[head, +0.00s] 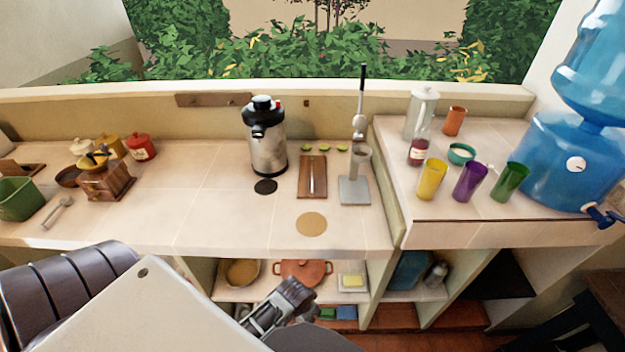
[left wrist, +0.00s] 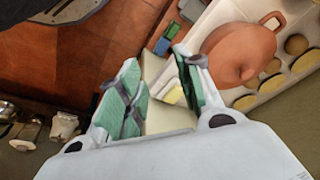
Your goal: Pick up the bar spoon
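I cannot identify a bar spoon for certain. A small metal spoon-like utensil (head: 57,212) lies at the left of the counter, between the green bin and the wooden grinder. A thin, light utensil (head: 312,177) lies on a wooden board (head: 304,191) mid-counter; its kind is unclear. My left gripper (head: 293,291) is low in front of the shelves under the counter, away from both. In the left wrist view its green-padded fingers (left wrist: 158,68) are apart, with nothing visibly held between them. My right gripper is not in view.
A black-topped steel appliance (head: 268,150) and a lever press (head: 356,180) stand mid-counter. Coloured cups (head: 469,182) and a blue water dispenser (head: 565,160) stand at the right. An orange pot (head: 303,271) sits on the shelf below. The counter's front left is clear.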

